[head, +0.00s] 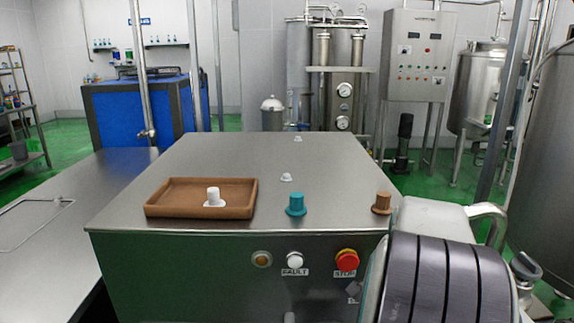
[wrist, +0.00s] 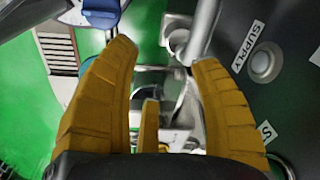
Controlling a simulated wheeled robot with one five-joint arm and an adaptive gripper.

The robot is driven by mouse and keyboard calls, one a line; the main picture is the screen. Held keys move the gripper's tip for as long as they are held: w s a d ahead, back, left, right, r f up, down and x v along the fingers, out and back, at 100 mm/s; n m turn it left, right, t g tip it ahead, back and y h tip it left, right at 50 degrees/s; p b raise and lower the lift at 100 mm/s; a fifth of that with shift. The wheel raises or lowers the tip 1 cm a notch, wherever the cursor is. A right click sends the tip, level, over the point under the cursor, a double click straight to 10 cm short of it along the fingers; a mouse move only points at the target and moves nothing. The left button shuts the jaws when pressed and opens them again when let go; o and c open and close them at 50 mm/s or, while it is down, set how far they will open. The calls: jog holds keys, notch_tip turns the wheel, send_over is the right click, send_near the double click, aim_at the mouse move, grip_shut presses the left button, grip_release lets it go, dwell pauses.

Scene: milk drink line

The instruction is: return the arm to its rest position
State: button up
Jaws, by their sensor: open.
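My gripper (wrist: 158,62) shows in the wrist view with its yellow ribbed fingers spread apart. Nothing is held between them; a grey metal fitting and green floor show behind the gap. Part of my arm, dark and ribbed with a pale housing, fills the lower right of the head view. My fingers cannot be made out in the head view. In the wrist view, a dark panel with a SUPPLY label (wrist: 248,46) and a round grey button (wrist: 264,64) lies to the right of the fingers.
A steel cabinet (head: 245,158) carries a brown tray (head: 170,212) with a white knobbed piece (head: 214,197) in it. A teal knobbed piece (head: 296,205) and a brown one (head: 381,203) stand near the front edge. The front has a red STOP button (head: 346,259) and a FAULT lamp (head: 294,259).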

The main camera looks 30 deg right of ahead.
jog(key=w+a+n+t, duration=0.1)
jog(key=w+a+n, duration=0.3)
jog(key=a+n, duration=0.8)
jog(key=s+a+n+t, duration=0.1)
jog(key=s+a+n, duration=0.3)
jog(key=a+n, duration=0.7)
notch_tip(320, 180, up, 14)
jog(key=a+m+p, duration=0.2)
jog(key=m+p, duration=0.1)
jog(key=p, duration=1)
jog(key=shift+a+t+y, duration=0.25)
jog(key=shift+t+y, duration=0.15)
jog(key=shift+f, duration=0.1)
